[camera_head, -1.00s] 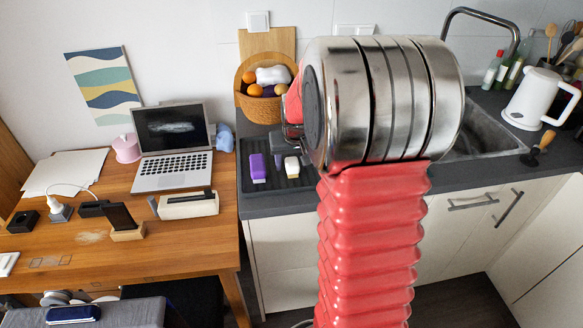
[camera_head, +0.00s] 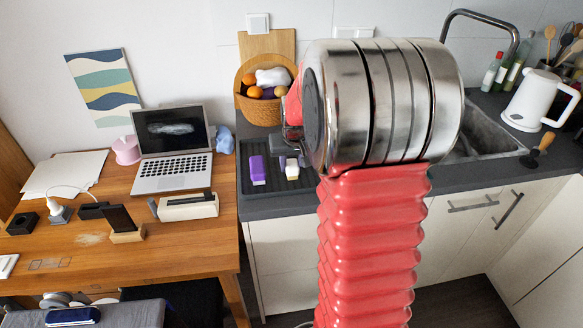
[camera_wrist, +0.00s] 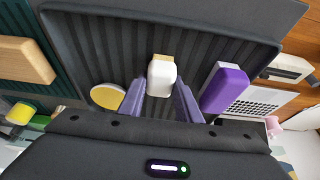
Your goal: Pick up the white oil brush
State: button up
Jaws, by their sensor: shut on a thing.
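The white oil brush (camera_wrist: 161,78), a small white block with a tan end, stands between my gripper's two fingers (camera_wrist: 160,88) in the wrist view. My gripper is shut on it, over the dark ribbed tray (camera_wrist: 218,45). In the head view the white oil brush (camera_head: 292,170) shows at the right part of the tray, just below my gripper (camera_head: 291,150). My arm's metal joint hides part of the gripper there. I cannot tell whether the brush still touches the tray.
A purple-and-white block (camera_head: 258,170) stands left of the brush, close to my gripper. Behind the tray is a basket (camera_head: 247,102) with fruit. A sink (camera_head: 488,136) and a white kettle (camera_head: 534,99) are to the right. A desk with a laptop (camera_head: 172,150) is to the left.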

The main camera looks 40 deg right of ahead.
aim_at(292, 163)
jog(key=shift+r, duration=0.1)
notch_tip(292, 163, up, 10)
jog(key=shift+f, duration=0.1)
dwell(0.3)
jog(key=o, duration=0.5)
jog(key=c, duration=0.4)
jog(key=shift+d, duration=0.1)
jog(key=w+d+f, duration=0.1)
jog(key=w+d, duration=0.1)
jog(key=d, duration=0.4)
jog(key=w+d+f, duration=0.1)
jog(key=w+d, duration=0.1)
jog(key=d, duration=0.4)
jog(key=shift+w+d+f+t, duration=0.25)
jog(key=shift+w+d+t, duration=0.05)
jog(key=shift+w+t, duration=0.1)
jog(key=shift+s+f, duration=0.1)
jog(key=shift+f, duration=0.05)
jog(key=shift+f, duration=2.25)
